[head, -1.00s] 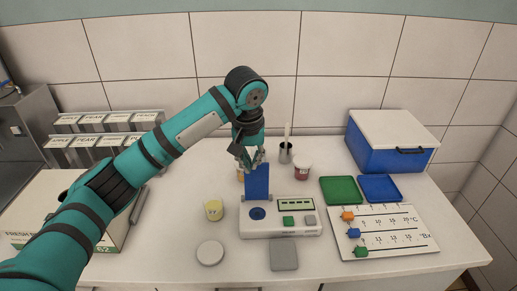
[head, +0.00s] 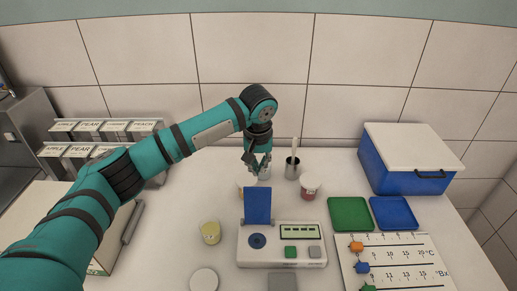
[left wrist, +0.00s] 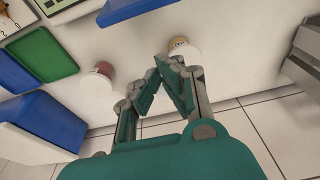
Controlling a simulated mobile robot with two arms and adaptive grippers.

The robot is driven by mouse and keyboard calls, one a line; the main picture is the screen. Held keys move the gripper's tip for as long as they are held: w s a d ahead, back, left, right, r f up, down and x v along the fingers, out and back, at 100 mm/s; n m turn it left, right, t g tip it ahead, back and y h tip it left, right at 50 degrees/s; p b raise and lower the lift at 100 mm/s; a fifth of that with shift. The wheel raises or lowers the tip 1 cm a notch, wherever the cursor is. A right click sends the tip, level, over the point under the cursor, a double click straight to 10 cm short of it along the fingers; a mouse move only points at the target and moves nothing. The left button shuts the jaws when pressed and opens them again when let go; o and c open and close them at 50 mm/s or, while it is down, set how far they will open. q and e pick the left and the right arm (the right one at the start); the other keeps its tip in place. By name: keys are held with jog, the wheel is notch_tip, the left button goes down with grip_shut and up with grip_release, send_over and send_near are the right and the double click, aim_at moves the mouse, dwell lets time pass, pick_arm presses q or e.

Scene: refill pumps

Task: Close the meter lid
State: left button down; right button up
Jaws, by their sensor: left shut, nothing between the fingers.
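The meter (head: 282,247) is a white box with a small display and green and grey buttons. Its blue lid (head: 257,206) stands upright, open, at the back left of the meter, with the round dark sample well (head: 257,241) exposed in front. My left gripper (head: 259,173) is shut and empty, pointing down behind the lid; its tips are near the lid's top edge in the picture. In the left wrist view the gripper's closed fingers (left wrist: 170,62) show near a cup, with part of the blue lid (left wrist: 130,8) at the top edge. My right gripper is not in view.
A yellow cup (head: 210,233) stands left of the meter. A red-brown cup (head: 311,190) and a dark holder (head: 292,168) stand behind it; another cup (head: 241,190) is partly hidden by the lid. Green (head: 349,214) and blue (head: 394,213) trays and a blue box (head: 408,166) are at right.

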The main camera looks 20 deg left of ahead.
pick_arm(q)
jog(key=s+p, duration=0.1)
jog(key=s+d+f+p, duration=0.1)
jog(key=s, duration=0.1)
jog(key=shift+s+f, duration=0.1)
jog(key=shift+f, duration=0.1)
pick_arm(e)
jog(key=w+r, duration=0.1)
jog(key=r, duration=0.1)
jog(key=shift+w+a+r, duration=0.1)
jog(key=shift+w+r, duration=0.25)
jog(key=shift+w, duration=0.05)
